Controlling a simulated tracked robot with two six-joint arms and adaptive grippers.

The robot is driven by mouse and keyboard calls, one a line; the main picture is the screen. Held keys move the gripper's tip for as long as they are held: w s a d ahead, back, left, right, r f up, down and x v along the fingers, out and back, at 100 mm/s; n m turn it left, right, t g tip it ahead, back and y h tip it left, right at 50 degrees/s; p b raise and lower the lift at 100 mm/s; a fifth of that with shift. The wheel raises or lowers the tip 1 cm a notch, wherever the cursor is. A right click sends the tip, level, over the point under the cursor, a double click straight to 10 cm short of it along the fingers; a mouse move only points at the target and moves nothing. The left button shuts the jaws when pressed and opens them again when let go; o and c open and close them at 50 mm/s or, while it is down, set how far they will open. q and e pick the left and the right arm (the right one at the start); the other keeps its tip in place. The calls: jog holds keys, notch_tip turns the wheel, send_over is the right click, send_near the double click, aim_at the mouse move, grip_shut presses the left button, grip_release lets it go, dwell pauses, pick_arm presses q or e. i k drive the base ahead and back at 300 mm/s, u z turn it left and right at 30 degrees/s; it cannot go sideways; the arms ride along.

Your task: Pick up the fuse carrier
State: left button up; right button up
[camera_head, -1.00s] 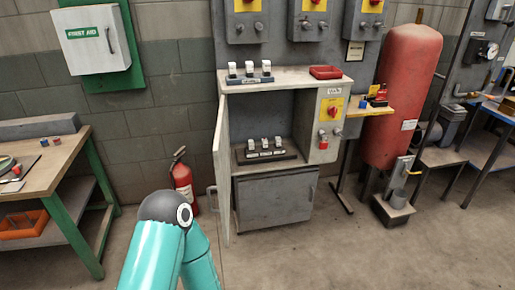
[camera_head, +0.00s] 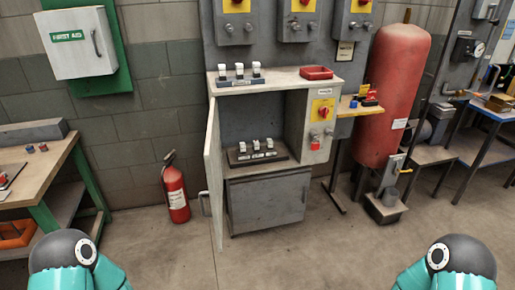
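White fuse carriers (camera_head: 239,71) stand in a row on a dark base on top of the grey cabinet (camera_head: 280,85). Another row of white fuse carriers (camera_head: 256,145) sits on a dark base on the shelf inside the open cabinet. I cannot tell which one the task means. Only teal and black links of my two arms show at the bottom left and bottom right. Neither gripper is in view.
The cabinet door (camera_head: 214,175) stands open at its left. A red tray (camera_head: 317,72) lies on the cabinet top. A fire extinguisher (camera_head: 175,190) stands left of the door, a red tank (camera_head: 392,95) to the right. The floor in front is clear.

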aim_at(256, 143)
jog(key=u, duration=0.1)
jog(key=i, duration=1)
jog(key=z, duration=0.1)
